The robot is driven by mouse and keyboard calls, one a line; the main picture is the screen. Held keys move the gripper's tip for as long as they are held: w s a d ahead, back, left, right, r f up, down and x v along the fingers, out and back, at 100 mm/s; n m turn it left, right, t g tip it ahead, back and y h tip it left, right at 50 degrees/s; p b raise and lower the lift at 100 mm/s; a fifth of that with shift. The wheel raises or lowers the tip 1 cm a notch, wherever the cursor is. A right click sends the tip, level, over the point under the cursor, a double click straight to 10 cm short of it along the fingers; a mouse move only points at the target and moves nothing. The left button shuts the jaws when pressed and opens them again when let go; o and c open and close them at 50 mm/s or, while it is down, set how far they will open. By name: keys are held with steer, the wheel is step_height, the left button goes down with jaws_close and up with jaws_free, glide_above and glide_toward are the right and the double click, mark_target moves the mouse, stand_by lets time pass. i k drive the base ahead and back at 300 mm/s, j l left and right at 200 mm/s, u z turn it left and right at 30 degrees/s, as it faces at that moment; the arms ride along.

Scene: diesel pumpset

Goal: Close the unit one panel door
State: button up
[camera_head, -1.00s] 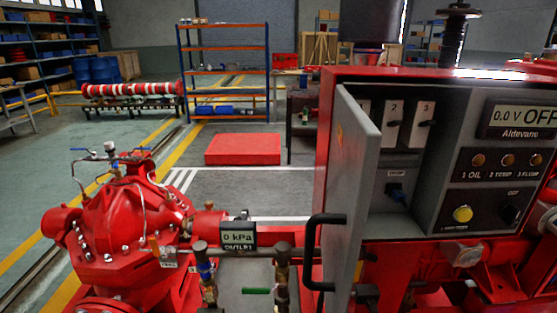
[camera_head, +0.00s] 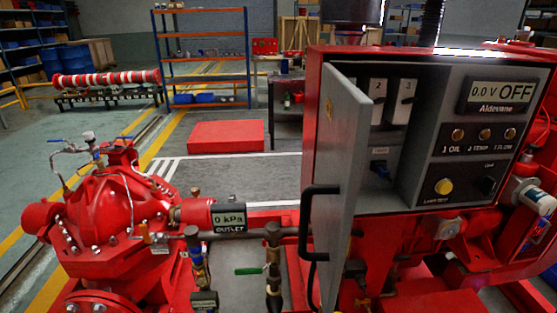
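The unit's red panel box (camera_head: 313,100) stands at the right in the head view. Its grey door (camera_head: 341,170) is hinged at the left side and stands open, swung out toward me. A black bar handle (camera_head: 309,235) sits on the door's outer face. No unit number is legible. My gripper is not in view.
A red pump (camera_head: 115,215) with pipes and an outlet gauge (camera_head: 228,217) reading 0 kPa stands at the left. A horizontal pipe runs close to the door's lower part. Behind are a red floor block (camera_head: 226,136), shelving (camera_head: 203,53) and open floor.

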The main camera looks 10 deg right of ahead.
mark_target(345, 118)
steer(key=u, duration=0.25)
steer(key=i+j, duration=0.1)
steer(key=j, duration=0.35)
steer(key=i+j, duration=0.1)
steer(key=j, duration=0.35)
steer(key=i+j+u, duration=0.1)
steer(key=j, duration=0.4)
steer(key=i+j, duration=0.1)
steer(key=j, duration=0.35)
